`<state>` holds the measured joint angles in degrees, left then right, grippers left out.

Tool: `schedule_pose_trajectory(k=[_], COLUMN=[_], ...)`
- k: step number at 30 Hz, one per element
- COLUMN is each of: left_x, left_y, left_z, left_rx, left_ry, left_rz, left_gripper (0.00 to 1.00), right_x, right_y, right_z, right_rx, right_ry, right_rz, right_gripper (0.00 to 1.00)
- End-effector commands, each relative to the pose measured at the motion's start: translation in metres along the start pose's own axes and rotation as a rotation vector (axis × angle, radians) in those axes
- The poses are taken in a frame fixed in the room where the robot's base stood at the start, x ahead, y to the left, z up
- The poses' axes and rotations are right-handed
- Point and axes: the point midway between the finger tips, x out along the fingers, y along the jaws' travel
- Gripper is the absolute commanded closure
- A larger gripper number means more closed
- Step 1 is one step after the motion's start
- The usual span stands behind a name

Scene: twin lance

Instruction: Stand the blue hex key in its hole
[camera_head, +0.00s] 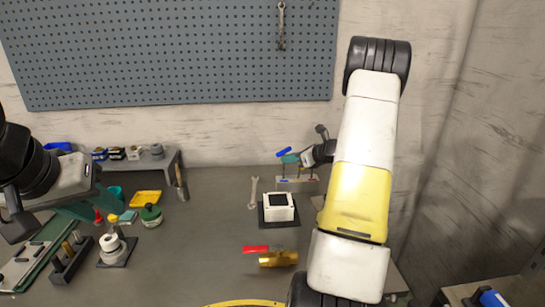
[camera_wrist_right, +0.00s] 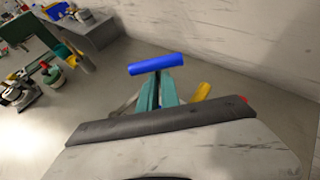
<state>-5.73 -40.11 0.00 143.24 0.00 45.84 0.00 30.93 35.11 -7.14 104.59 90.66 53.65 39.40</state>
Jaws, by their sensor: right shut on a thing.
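The blue hex key's handle (camera_head: 284,152) is a short blue bar at the back of the bench in the head view. It also shows in the right wrist view (camera_wrist_right: 155,64), across the tips of my teal fingers. My right gripper (camera_head: 291,159) is shut on the blue hex key, above the holder block (camera_head: 297,186). The key's lower end and its hole are hidden or too small to make out. My left gripper (camera_head: 85,207) is at the left, over the bench, apart from the key; its finger gap is unclear.
A yellow handle (camera_wrist_right: 202,91) stands close beside my right fingers. A white box with a dark top (camera_head: 279,207) and a wrench (camera_head: 253,193) lie near the holder. A red-handled brass valve (camera_head: 278,259) lies in front.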

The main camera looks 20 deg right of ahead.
Motion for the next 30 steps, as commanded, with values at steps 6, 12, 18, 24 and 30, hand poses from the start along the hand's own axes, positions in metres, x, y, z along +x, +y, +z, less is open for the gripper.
schedule_pose_trajectory(k=[6, 12, 18, 24, 30], left_x=[0.0, 0.0, 0.0, 0.0, 0.0], left_y=[0.0, 0.0, 0.0, 0.0, 0.0], left_z=[0.0, 0.0, 0.0, 0.0, 0.0], left_rx=[0.0, 0.0, 0.0, 0.0, 0.0], left_ry=[0.0, 0.0, 0.0, 0.0, 0.0], left_rz=[0.0, 0.0, 0.0, 0.0, 0.0], left_gripper=[0.64, 0.64, 0.64, 0.64, 0.64], right_x=[0.003, 0.005, 0.007, 0.009, 0.011], right_y=[0.0, 0.0, 0.0, 0.0, 0.0], right_z=[-0.005, -0.01, -0.014, -0.019, -0.023], right_rx=[0.001, 0.001, 0.0, 0.001, 0.001], right_ry=[0.0, 0.0, 0.0, 0.0, 0.0], right_rz=[0.0, 0.001, 0.001, 0.001, 0.0], right_gripper=[1.0, 1.0, 1.0, 1.0, 1.0])
